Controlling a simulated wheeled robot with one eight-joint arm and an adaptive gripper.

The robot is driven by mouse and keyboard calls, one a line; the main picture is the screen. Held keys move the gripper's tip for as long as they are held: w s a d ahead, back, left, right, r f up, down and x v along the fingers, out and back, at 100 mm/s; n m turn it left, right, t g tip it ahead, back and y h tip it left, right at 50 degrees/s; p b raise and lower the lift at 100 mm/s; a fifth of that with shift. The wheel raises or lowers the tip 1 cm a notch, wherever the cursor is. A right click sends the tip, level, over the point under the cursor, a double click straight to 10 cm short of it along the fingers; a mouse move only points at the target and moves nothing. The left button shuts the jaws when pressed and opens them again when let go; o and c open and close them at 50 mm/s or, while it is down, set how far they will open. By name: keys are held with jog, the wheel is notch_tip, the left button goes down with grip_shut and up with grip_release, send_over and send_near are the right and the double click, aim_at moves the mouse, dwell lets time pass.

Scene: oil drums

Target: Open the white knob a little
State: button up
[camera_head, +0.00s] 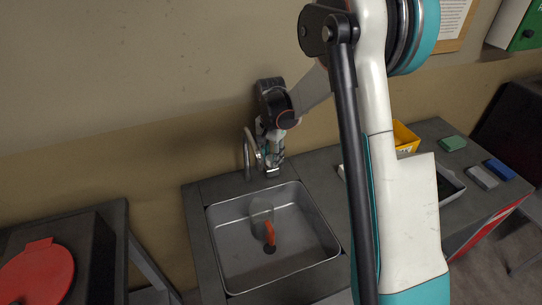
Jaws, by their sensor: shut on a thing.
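My gripper (272,163) points down at the back edge of the sink, right beside the curved metal tap (248,152). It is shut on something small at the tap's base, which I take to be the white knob. The knob is hidden by the fingers and too small to make out. How far it is turned cannot be seen.
The steel sink basin (230,250) below holds a clear cup-like thing (261,208) and an orange item (270,233). A yellow box (404,137), a grey tray (452,187) and several coloured blocks stand right. A red lid (38,274) is at left.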

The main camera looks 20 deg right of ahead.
jog(key=shift+n, duration=0.3)
jog(key=shift+n+b, duration=0.4)
jog(key=shift+n, duration=2.2)
jog(key=o, duration=1)
jog(key=shift+o, duration=0.2)
notch_tip(320, 180, up, 12)
